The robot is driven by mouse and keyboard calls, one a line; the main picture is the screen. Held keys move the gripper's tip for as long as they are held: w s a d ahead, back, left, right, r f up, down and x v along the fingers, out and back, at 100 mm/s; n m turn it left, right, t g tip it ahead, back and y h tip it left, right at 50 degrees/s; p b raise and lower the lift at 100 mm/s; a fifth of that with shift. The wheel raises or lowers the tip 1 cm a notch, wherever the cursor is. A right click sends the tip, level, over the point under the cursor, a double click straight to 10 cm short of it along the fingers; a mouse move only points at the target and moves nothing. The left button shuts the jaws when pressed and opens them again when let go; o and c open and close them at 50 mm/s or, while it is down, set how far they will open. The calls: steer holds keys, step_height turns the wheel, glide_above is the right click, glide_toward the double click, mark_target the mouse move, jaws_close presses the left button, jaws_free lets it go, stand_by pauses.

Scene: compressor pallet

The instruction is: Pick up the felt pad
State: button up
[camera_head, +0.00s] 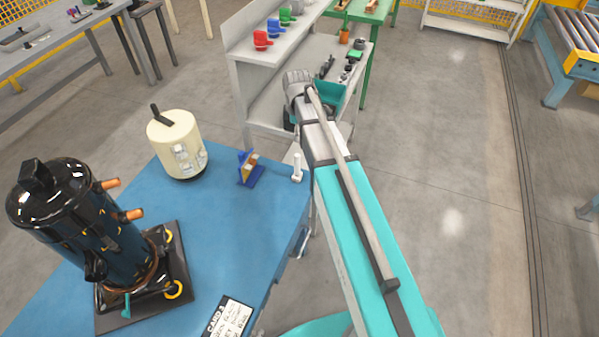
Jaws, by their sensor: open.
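I cannot make out the felt pad for certain. A small blue holder (250,170) stands on the blue table (235,225), with thin tan and whitish flat pieces (248,165) upright in it. These may be pads, but they are too small to tell. My arm reaches from the bottom of the view up past the right edge of the table. Its wrist is beyond the table's far right corner, in front of the grey bench. The fingers of my gripper do not show; the wrist and arm hide that area.
On the table stand a black compressor (85,225) on a dark base, a cream cylinder (175,145), a small white object (297,168) and a printed card (230,317). A grey bench (262,85) with coloured bins (262,41) stands behind.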

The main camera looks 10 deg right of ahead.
mark_target(297, 155)
steer(key=shift+f, duration=0.1)
step_height(297, 155, down, 8)
steer(key=b, duration=0.8)
steer(key=shift+f+b, duration=0.25)
steer(key=shift+b, duration=0.1)
steer(key=shift+f, duration=0.15)
stand_by(0.4)
step_height(297, 155, down, 5)
steer(key=b, duration=0.5)
steer(key=shift+s+a, duration=0.15)
stand_by(0.5)
jaws_close()
